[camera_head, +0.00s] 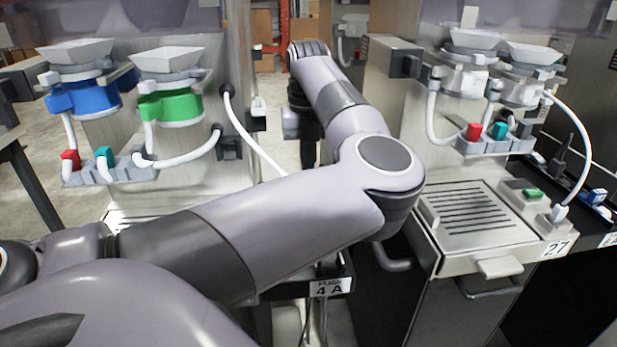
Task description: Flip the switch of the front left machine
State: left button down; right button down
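The front left machine (205,95) is a metal dispenser with a blue container (82,97) and a green container (170,106) under white funnels. My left arm crosses in front of its lower part and hides its switch. The arm reaches in from the left, bends at the centre and points away toward the back. A dark part at its far end, likely my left gripper (303,122), hangs down beside the machine's right side. Its fingers are hidden, so I cannot tell if it is open. My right gripper is not in view.
A second machine (390,85) stands at right with a slotted tray (465,212), a green switch (533,193) and label 27 (556,248). A dark holder labelled 4 A (330,287) sits between the machines. White hoses (250,140) hang near my arm. The gap is narrow.

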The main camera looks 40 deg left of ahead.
pick_arm(q)
jog(key=shift+f, duration=0.15)
jog(key=shift+r+p, duration=2.25)
jog(key=shift+r, duration=1.3)
